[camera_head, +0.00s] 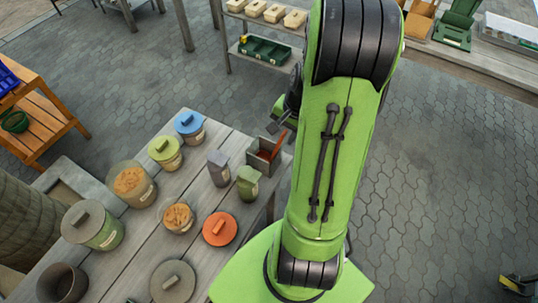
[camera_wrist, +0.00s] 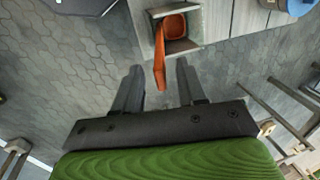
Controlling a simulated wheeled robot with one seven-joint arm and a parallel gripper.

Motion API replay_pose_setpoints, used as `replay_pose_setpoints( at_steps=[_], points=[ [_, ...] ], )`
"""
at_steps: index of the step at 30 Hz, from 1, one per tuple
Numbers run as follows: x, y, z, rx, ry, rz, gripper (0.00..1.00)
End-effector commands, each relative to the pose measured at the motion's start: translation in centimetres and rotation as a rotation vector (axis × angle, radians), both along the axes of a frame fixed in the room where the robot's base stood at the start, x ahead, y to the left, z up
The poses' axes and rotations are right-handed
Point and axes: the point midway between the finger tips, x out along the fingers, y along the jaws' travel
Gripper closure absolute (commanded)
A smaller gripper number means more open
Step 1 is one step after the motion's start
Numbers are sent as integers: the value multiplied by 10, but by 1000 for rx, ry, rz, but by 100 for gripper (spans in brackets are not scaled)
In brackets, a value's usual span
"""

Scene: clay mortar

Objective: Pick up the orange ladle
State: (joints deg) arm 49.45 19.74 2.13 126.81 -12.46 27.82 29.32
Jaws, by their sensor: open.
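The orange ladle (camera_wrist: 160,58) rests in a square grey box (camera_wrist: 193,45) at the table's edge. In the wrist view its bowl lies inside the box and its handle sticks out over the rim towards me. My gripper (camera_wrist: 157,72) is open, with the handle's end showing between its two fingers; I cannot tell how far apart in depth they are. In the head view the ladle (camera_head: 268,155) shows as a small orange strip in the box (camera_head: 262,166). There my gripper (camera_head: 281,124) is just behind the box, partly hidden by my green arm.
The wooden table (camera_head: 130,240) holds several lidded jars and canisters, including a green canister (camera_head: 247,183) and a grey one (camera_head: 218,168) close to the box. A shelf (camera_head: 265,50) stands at the back. Paved floor (camera_head: 440,190) is mostly clear to the right.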

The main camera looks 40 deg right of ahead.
Motion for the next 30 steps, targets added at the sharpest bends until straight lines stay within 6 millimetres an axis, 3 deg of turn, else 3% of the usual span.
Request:
replay_pose_setpoints(
  at_steps=[6, 14, 23, 30],
  points=[
    [8, 5, -41, 4, 4, 1, 60],
    [10, 5, -47, -1, 1, 1, 60],
    [10, 5, -47, 0, 1, 1, 100],
    [10, 5, -47, 0, 0, 1, 100]
  ],
)
